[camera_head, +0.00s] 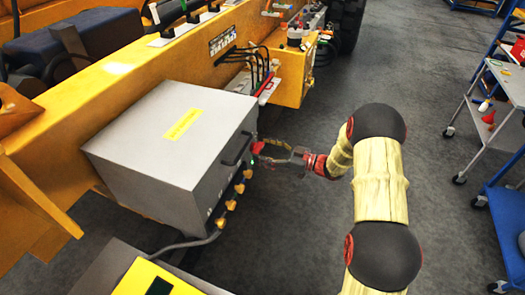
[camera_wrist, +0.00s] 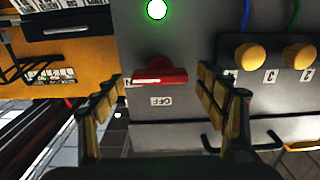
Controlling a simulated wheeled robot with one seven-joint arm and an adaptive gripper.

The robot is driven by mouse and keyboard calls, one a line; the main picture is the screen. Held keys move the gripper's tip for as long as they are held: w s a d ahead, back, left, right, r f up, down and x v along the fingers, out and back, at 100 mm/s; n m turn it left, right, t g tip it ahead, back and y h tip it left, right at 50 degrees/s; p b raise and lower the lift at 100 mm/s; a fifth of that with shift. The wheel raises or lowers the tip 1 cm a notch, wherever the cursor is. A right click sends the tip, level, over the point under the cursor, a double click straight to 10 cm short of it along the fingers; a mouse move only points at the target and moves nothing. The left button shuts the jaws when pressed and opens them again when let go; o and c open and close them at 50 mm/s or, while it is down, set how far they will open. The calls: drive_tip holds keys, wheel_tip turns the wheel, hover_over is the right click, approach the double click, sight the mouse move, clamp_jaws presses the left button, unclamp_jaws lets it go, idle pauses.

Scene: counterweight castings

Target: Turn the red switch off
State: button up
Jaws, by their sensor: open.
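The red switch (camera_wrist: 160,73) is on the grey face of a box, between my open fingertips in the wrist view. A label reading "OFF" (camera_wrist: 161,101) is just below it there, upside down or mirrored in part. My gripper (camera_wrist: 161,90) is open, with one finger on each side of the switch; I cannot tell whether either finger touches it. A green lit round lamp (camera_wrist: 157,9) is above the switch in the wrist view. In the head view my gripper (camera_head: 270,155) is at the right side of the grey box (camera_head: 170,150), and the red switch (camera_head: 257,147) shows small by its fingertips.
Yellow knobs (camera_wrist: 250,57) with numbered labels sit beside the switch; they run along the box's lower edge in the head view (camera_head: 231,205). A black handle (camera_head: 237,150) is close to my gripper. Yellow machinery (camera_head: 120,70) stands behind. Carts (camera_head: 505,85) stand at right, with open floor between.

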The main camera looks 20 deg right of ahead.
drive_tip(key=shift+w+a, duration=0.2)
drive_tip(key=shift+c, duration=0.5)
drive_tip(key=c, duration=1.1)
